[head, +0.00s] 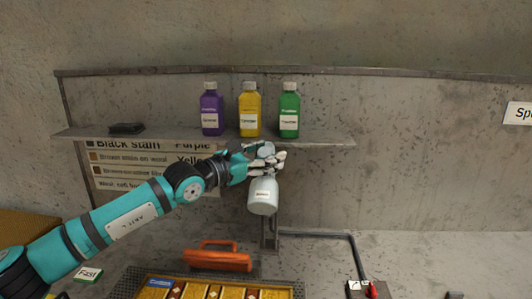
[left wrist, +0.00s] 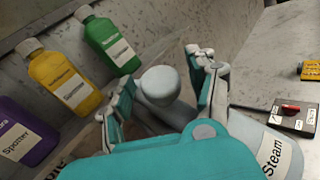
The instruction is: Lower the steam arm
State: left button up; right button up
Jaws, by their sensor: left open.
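The steam arm's head is a pale grey-white, rounded piece (head: 263,199) with a label, hanging below the shelf in the head view. In the left wrist view its label (left wrist: 275,155) reads "Steam". My left gripper (head: 268,158) is just above it, reaching in from the left. In the left wrist view my left gripper (left wrist: 172,88) is open, with a pale rounded knob (left wrist: 160,84) between its fingers. I cannot tell whether the fingers touch the knob. A dark upright support (head: 269,232) shows behind the head's lower side. My right gripper is not in view.
A shelf (head: 325,140) carries purple (head: 211,112), yellow (head: 249,112) and green (head: 289,112) bottles just above my gripper. The right side has free room.

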pick_arm(q)
jog(key=shift+c, duration=0.4)
grip_shut()
jog(key=shift+w+d, duration=0.1)
jog(key=shift+f, duration=0.15)
